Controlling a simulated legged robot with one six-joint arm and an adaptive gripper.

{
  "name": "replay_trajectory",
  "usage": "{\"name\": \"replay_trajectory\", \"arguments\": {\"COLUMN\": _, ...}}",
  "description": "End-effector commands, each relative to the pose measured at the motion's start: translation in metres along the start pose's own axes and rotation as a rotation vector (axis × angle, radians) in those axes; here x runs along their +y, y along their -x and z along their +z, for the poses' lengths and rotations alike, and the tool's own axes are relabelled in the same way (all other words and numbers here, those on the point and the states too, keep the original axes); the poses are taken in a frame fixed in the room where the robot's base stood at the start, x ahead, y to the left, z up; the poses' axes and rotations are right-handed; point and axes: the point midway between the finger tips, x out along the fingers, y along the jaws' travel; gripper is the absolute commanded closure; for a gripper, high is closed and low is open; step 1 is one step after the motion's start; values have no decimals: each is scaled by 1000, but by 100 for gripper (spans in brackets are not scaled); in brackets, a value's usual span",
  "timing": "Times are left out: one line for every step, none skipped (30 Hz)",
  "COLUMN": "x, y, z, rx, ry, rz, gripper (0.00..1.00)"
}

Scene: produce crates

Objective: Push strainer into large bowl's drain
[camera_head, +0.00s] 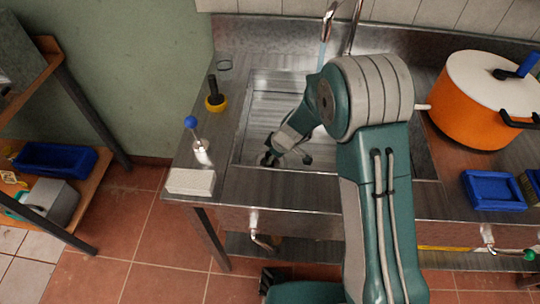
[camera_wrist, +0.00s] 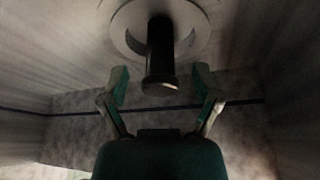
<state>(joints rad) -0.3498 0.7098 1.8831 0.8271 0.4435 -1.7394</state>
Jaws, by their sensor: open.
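The large bowl (camera_head: 258,118) is a rectangular steel sink basin set in the counter. My arm reaches over it, and my gripper (camera_head: 270,157) is low inside it, near its front left. In the wrist view my gripper (camera_wrist: 160,76) is open, with one finger on each side of the strainer's dark upright post (camera_wrist: 160,50). The fingers look apart from the post. A pale round metal ring (camera_wrist: 198,28) surrounds the post's far end at the drain, with a dark crescent on its left side. I cannot tell how deep the strainer sits. In the head view my arm hides the drain.
A tap (camera_head: 328,22) stands behind the bowl. Left of the bowl are a glass (camera_head: 224,65), a yellow-and-black tool (camera_head: 214,100), a blue-knobbed item (camera_head: 193,125) and a white block (camera_head: 190,181). An orange pot (camera_head: 478,110) and blue tray (camera_head: 493,190) stand at right.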

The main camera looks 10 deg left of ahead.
Motion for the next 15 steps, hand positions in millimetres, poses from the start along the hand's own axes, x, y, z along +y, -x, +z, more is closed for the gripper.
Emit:
{"name": "replay_trajectory", "arguments": {"x": 0, "y": 2, "z": 0, "rx": 1, "ry": 0, "rz": 1, "gripper": 18}}
{"name": "replay_trajectory", "arguments": {"x": 0, "y": 4, "z": 0, "rx": 1, "ry": 0, "rz": 1, "gripper": 18}}
{"name": "replay_trajectory", "arguments": {"x": 1, "y": 8, "z": 0, "rx": 1, "ry": 0, "rz": 1, "gripper": 18}}
{"name": "replay_trajectory", "arguments": {"x": 1, "y": 12, "z": 0, "rx": 2, "ry": -1, "rz": 2, "gripper": 18}}
{"name": "replay_trajectory", "arguments": {"x": 1, "y": 16, "z": -1, "rx": 2, "ry": -1, "rz": 3, "gripper": 18}}
{"name": "replay_trajectory", "arguments": {"x": 1, "y": 23, "z": -1, "rx": 2, "ry": 1, "rz": 4, "gripper": 18}}
{"name": "replay_trajectory", "arguments": {"x": 1, "y": 29, "z": 0, "rx": 2, "ry": 0, "rz": 4, "gripper": 18}}
{"name": "replay_trajectory", "arguments": {"x": 1, "y": 35, "z": -1, "rx": 2, "ry": 0, "rz": 4, "gripper": 18}}
{"name": "replay_trajectory", "arguments": {"x": 1, "y": 44, "z": -1, "rx": 3, "ry": 1, "rz": 4, "gripper": 18}}
{"name": "replay_trajectory", "arguments": {"x": 2, "y": 50, "z": -1, "rx": 3, "ry": 0, "rz": 5, "gripper": 18}}
{"name": "replay_trajectory", "arguments": {"x": 1, "y": 56, "z": -1, "rx": 2, "ry": 0, "rz": 4, "gripper": 18}}
{"name": "replay_trajectory", "arguments": {"x": 1, "y": 65, "z": 0, "rx": 2, "ry": 0, "rz": 4, "gripper": 18}}
{"name": "replay_trajectory", "arguments": {"x": 2, "y": 71, "z": 0, "rx": 2, "ry": 0, "rz": 4, "gripper": 18}}
{"name": "replay_trajectory", "arguments": {"x": 1, "y": 77, "z": -1, "rx": 2, "ry": 0, "rz": 4, "gripper": 18}}
{"name": "replay_trajectory", "arguments": {"x": 1, "y": 85, "z": -1, "rx": 2, "ry": 1, "rz": 4, "gripper": 18}}
